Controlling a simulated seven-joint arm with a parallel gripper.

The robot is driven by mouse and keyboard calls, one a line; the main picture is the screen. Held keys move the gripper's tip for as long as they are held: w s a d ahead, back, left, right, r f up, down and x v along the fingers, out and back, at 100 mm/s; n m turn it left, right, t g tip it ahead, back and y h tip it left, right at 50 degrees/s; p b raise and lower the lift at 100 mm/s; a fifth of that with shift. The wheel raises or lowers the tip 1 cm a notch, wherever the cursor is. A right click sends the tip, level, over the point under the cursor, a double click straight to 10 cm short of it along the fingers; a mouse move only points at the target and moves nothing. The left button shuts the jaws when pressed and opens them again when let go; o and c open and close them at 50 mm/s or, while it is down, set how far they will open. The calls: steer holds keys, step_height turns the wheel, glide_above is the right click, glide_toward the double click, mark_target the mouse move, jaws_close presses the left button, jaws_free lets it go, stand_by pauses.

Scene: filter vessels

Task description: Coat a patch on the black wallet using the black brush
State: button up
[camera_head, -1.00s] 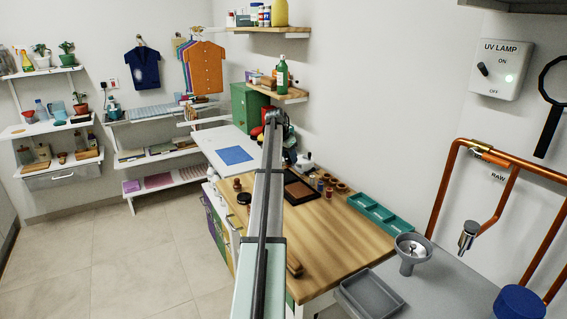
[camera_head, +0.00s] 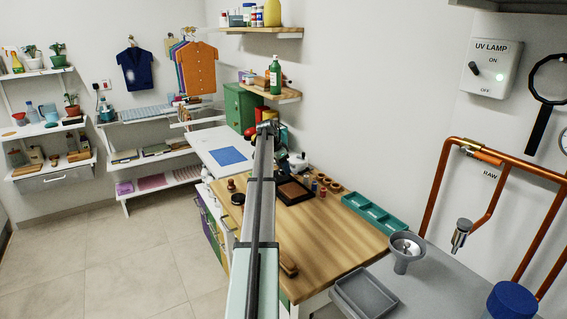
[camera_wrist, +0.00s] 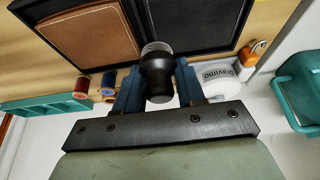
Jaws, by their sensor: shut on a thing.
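In the wrist view my gripper (camera_wrist: 157,88) is shut on a black brush (camera_wrist: 158,72), a rounded dark handle with a grey end. The brush end points toward a black flat panel (camera_wrist: 205,22) with a raised edge, which may be the black wallet; I cannot tell whether they touch. A brown leather piece (camera_wrist: 88,40) lies to its left on a dark tray. In the head view the dark tray (camera_head: 309,196) with the brown piece lies on the wooden bench. My gripper's fingers and the brush are hidden behind my arm there.
Thread spools (camera_wrist: 82,86) and a teal sectioned tray (camera_head: 372,214) are near the dark tray. A white device (camera_wrist: 218,78) sits right of my fingers, with a teal bin (camera_wrist: 302,88) beyond. A wooden-backed brush (camera_head: 288,262) lies on the front of the bench, whose middle is clear.

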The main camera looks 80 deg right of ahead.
mark_target(280, 174)
steer(key=shift+f, duration=0.85)
steer(key=shift+w+d+f, duration=0.15)
steer(key=shift+f, duration=0.7)
steer(key=shift+w+d, duration=0.55)
steer(key=shift+d, duration=0.1)
steer(key=shift+w+d, duration=2.9)
steer(key=shift+w, duration=0.3)
steer(key=shift+s+a, duration=0.35)
steer(key=shift+a, duration=0.3)
steer(key=shift+s+a, duration=0.35)
steer(key=shift+a, duration=0.25)
steer(key=shift+s+a, duration=2.95)
steer(key=shift+w+a, duration=0.2)
steer(key=shift+w, duration=0.2)
steer(key=shift+w+d, duration=3.8)
step_height(280, 174, up, 8)
steer(key=shift+a, duration=0.1)
